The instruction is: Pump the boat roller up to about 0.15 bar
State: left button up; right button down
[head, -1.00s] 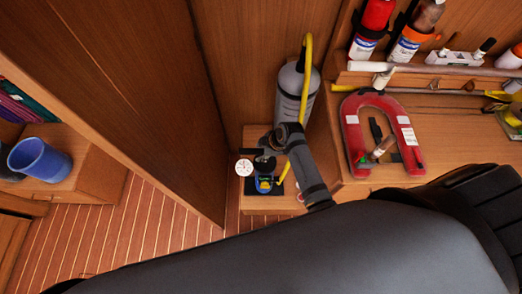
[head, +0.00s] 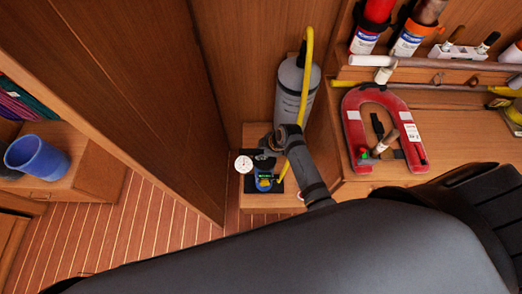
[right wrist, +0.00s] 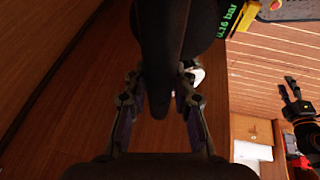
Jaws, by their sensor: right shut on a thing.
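A grey cylinder (head: 290,95), which looks like the boat roller, stands upright against the wooden wall. A yellow hose (head: 307,65) runs from its top down to a small blue unit (head: 263,185) on a black base. The unit's green readout (right wrist: 228,18) shows about 0.16 bar in the right wrist view. A round white dial (head: 243,164) stands beside it, too small to read. My right gripper (head: 266,148) is shut on a dark handle (right wrist: 160,50) above the unit.
A red horseshoe-shaped float (head: 354,130) lies on the bench to the right, with a brush-like tool in its opening. Bottles and a white tray (head: 462,50) stand on the shelf above. A blue cup (head: 37,158) is at the left. The plank floor (head: 150,215) is clear.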

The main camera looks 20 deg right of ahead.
jog(key=c, duration=1.1)
grip_release()
jog(key=shift+s+f, duration=0.1)
jog(key=shift+f, duration=0.1)
jog(key=shift+r, duration=0.1)
jog(key=shift+d+r, duration=0.1)
jog(key=shift+r, duration=0.05)
jog(key=v, duration=1.1)
jog(key=shift+r, duration=0.3)
jog(key=shift+d, duration=0.1)
jog(key=shift+s, duration=0.1)
